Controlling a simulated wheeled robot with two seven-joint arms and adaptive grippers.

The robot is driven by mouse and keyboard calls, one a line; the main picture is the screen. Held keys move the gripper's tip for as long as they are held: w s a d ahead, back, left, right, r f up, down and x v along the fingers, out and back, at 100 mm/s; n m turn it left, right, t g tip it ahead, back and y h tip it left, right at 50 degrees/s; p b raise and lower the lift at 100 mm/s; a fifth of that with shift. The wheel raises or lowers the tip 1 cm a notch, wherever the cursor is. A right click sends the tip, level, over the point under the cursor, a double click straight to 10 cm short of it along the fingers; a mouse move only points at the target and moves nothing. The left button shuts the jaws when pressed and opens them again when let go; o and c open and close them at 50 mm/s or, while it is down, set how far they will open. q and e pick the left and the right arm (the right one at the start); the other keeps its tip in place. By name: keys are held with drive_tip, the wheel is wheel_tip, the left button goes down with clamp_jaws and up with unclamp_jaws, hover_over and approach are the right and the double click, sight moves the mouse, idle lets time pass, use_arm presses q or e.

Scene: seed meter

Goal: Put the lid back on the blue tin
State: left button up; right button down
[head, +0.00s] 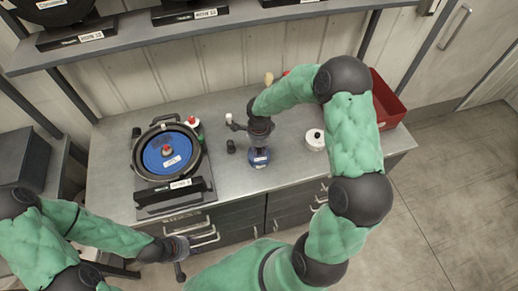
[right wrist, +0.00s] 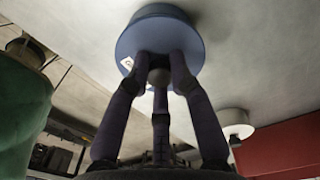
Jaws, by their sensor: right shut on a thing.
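The blue tin (head: 260,160) stands on the bench near the middle of the head view, with a white label on it. My right gripper (head: 259,146) is directly above it, pointing down. In the right wrist view, the gripper (right wrist: 160,72) has its fingers closed around a small grey knob (right wrist: 158,77) at the middle of a round blue top (right wrist: 160,45). I cannot tell whether the lid and tin are touching or slightly apart. My left gripper (head: 183,258) is open and empty, in front of the bench, low at the left.
A black round device with a blue disc (head: 157,163) stands left on the bench (head: 290,174). A white tin with a dark knob (head: 315,141) is right of the blue tin. A small dark object (head: 231,146) is to its left. A red bin (head: 387,102) stands at the right end.

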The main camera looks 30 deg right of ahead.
drive_tip(key=shift+b, duration=0.8)
idle(1.5)
drive_tip(key=shift+f+b, duration=0.1)
drive_tip(key=shift+b, duration=0.8)
idle(1.0)
idle(0.4)
drive_tip(key=c, duration=1)
unclamp_jaws()
drive_tip(key=shift+o, duration=0.2)
drive_tip(key=o, duration=0.4)
drive_tip(key=shift+r+p, duration=1.65)
drive_tip(key=shift+r, duration=1.85)
